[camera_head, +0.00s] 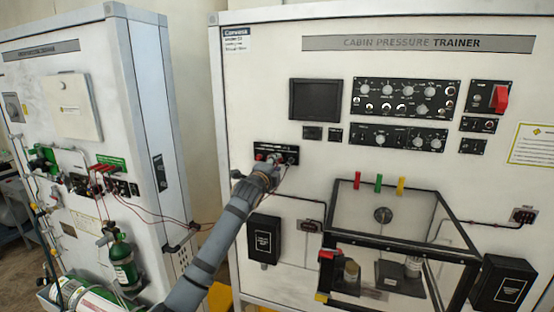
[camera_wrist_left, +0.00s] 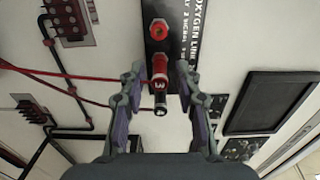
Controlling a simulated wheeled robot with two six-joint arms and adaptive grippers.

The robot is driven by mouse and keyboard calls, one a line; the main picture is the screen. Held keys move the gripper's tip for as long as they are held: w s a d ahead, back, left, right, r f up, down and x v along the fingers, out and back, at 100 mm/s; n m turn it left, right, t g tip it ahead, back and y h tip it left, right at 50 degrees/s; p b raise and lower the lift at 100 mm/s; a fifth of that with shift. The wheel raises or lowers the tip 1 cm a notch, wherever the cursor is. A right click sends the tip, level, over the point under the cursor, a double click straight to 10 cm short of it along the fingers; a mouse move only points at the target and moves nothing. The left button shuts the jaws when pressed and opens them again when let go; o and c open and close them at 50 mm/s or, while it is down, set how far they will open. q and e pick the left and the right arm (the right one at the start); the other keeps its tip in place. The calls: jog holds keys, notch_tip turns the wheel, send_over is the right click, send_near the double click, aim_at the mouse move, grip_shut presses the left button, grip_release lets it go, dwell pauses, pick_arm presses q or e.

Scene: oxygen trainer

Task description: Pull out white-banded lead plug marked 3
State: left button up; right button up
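A red and black lead plug marked 3 (camera_wrist_left: 158,70) sits in the dark oxygen panel in the left wrist view, with a pale band near its outer end. My left gripper (camera_wrist_left: 160,82) is open, with one finger on each side of the plug and visible gaps between. In the head view my left gripper (camera_head: 273,166) is at the small black panel (camera_head: 291,149) on the cabin pressure trainer, and it hides the plug there. My right gripper is not in view.
A red socket (camera_wrist_left: 158,29) is just beyond the plug on the panel. Red leads (camera_wrist_left: 80,82) run left from the plug area. A clear box (camera_head: 396,212) sticks out from the trainer to the right of my arm. A black box (camera_head: 264,238) hangs below the panel.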

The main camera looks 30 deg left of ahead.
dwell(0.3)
pick_arm(q)
jog(key=shift+p, duration=0.35)
dwell(0.4)
jog(key=shift+p, duration=0.3)
jog(key=shift+c, duration=0.4)
grip_shut()
